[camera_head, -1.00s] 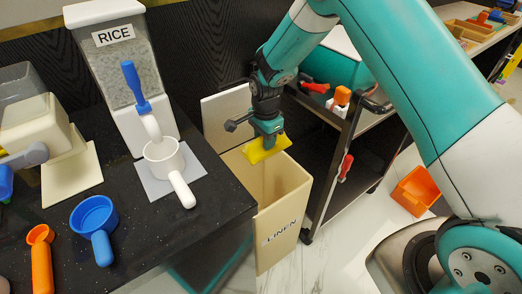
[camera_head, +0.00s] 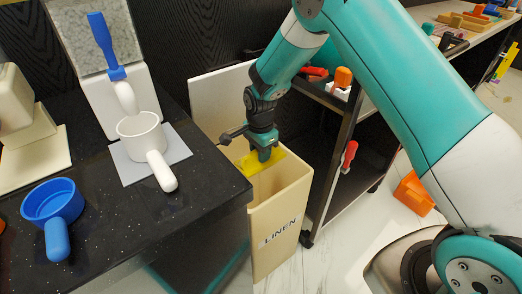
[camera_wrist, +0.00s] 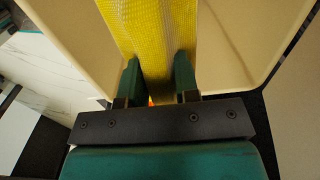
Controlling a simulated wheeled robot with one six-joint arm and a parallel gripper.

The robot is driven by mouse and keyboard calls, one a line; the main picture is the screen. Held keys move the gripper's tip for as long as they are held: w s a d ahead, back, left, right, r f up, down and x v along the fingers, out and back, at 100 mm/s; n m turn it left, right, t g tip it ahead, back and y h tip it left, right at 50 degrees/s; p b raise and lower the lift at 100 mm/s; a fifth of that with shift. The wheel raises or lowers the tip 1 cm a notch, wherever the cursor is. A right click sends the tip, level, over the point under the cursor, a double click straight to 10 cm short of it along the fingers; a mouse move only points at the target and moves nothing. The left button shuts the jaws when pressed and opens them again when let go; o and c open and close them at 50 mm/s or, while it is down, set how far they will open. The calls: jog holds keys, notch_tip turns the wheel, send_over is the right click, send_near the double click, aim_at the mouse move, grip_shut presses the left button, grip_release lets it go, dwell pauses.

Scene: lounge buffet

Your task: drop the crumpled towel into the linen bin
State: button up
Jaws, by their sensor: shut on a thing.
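The yellow crumpled towel (camera_head: 252,164) is held in my gripper (camera_head: 264,157) at the mouth of the linen bin. In the wrist view the towel (camera_wrist: 155,30) sits between the two dark green fingers of my gripper (camera_wrist: 159,80), which are shut on it. The linen bin (camera_head: 280,222) is a tall cream box marked LINEN, standing on the floor with its white lid (camera_head: 215,100) raised behind. The bin's inner walls (camera_wrist: 225,60) show on both sides of the towel. The bin's bottom is hidden.
A black counter (camera_head: 120,210) on the left holds a white scoop (camera_head: 140,135), a blue scoop (camera_head: 55,205) and a rice dispenser (camera_head: 118,90). A dark shelf cart (camera_head: 345,170) stands close right of the bin. An orange bin (camera_head: 413,193) lies on the floor.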

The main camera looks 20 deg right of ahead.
jog(key=shift+f+b, duration=0.45)
jog(key=shift+f, duration=0.5)
jog(key=o, duration=1)
notch_tip(320, 180, up, 18)
jog(key=p, duration=0.3)
jog(key=shift+f+p, duration=0.25)
jog(key=shift+p, duration=0.05)
